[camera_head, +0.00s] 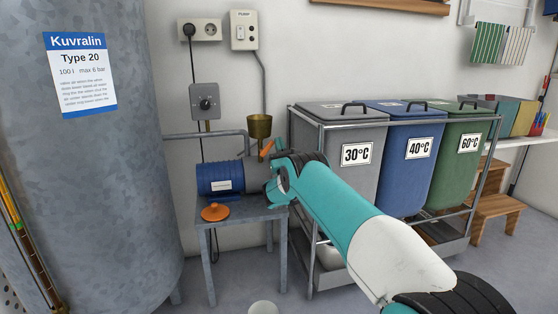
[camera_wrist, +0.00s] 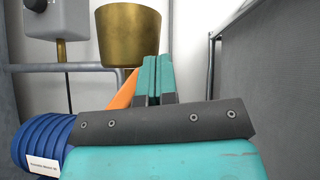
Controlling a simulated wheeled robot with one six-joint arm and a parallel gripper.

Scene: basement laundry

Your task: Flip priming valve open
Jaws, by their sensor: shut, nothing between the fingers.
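The priming valve's orange lever (camera_head: 266,148) slants up beside the pump, below the brass funnel (camera_head: 259,126). In the wrist view the orange lever (camera_wrist: 124,91) shows just left of my fingers, slanting up to the right, its lower part hidden behind my gripper body. My gripper (camera_wrist: 151,62) is shut and empty, its two teal fingers together below the brass funnel (camera_wrist: 128,32). Whether a finger touches the lever I cannot tell. The blue pump motor (camera_head: 220,177) stands on a small metal table (camera_head: 244,216). My arm hides the pump's right end.
An orange round cap (camera_head: 215,212) lies on the table's front. A big grey tank (camera_head: 95,180) stands at left. A rack with grey (camera_head: 345,172), blue (camera_head: 405,165) and green bins (camera_head: 457,160) stands close on the right. A grey pipe (camera_head: 205,134) runs behind the pump.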

